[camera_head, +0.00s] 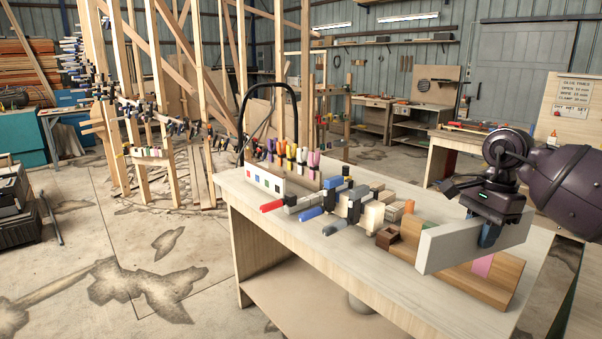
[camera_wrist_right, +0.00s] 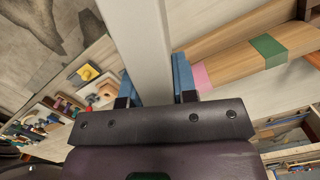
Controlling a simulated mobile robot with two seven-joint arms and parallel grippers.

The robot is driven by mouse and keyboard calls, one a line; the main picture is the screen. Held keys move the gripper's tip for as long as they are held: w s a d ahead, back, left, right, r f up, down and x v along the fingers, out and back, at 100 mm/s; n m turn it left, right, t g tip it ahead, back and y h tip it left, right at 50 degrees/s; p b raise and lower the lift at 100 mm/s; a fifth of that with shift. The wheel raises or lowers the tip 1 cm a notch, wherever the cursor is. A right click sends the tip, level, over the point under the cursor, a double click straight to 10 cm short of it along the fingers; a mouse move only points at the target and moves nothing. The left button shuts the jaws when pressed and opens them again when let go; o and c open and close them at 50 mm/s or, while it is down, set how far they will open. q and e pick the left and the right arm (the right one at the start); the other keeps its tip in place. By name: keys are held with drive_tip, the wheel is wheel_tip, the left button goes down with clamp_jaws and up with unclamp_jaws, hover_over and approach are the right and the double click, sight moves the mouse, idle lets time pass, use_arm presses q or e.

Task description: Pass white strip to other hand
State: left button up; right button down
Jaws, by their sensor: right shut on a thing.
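The white strip (camera_head: 450,246) is a long pale bar, held on edge above the right end of the workbench. My right gripper (camera_head: 490,232) is shut on it near the strip's right part, with blue finger pads visible. In the right wrist view the strip (camera_wrist_right: 145,45) runs away from me between the two blue fingers (camera_wrist_right: 155,82). My left gripper is in neither view.
The workbench (camera_head: 390,285) carries a wooden block with a pink band (camera_head: 482,266), several clamps (camera_head: 322,215) and a white box (camera_head: 265,180). A tall wooden frame stands behind at left. The concrete floor at left is mostly clear.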

sight(462, 262)
drive_tip(key=a+f+n, duration=0.1)
drive_tip(key=n, duration=0.1)
drive_tip(key=s+a+f+n, duration=0.2)
drive_tip(key=n, duration=0.1)
drive_tip(key=shift+a+f+n+g, duration=0.3)
drive_tip(key=s+a+f+n+h, duration=0.1)
drive_tip(key=s+a+f+n, duration=0.85)
drive_tip(key=f, duration=0.35)
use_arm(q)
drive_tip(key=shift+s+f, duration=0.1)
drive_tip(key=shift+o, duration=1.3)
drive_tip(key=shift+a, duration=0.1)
use_arm(e)
drive_tip(key=w+a+r+n+h, duration=0.1)
drive_tip(key=a+r+n, duration=0.5)
drive_tip(key=a, duration=0.3)
drive_tip(key=w+a+r+n, duration=0.1)
drive_tip(key=a+r+n, duration=0.4)
drive_tip(key=a+n, duration=0.3)
drive_tip(key=shift+a+r+h, duration=0.35)
drive_tip(key=shift+r+h, duration=0.05)
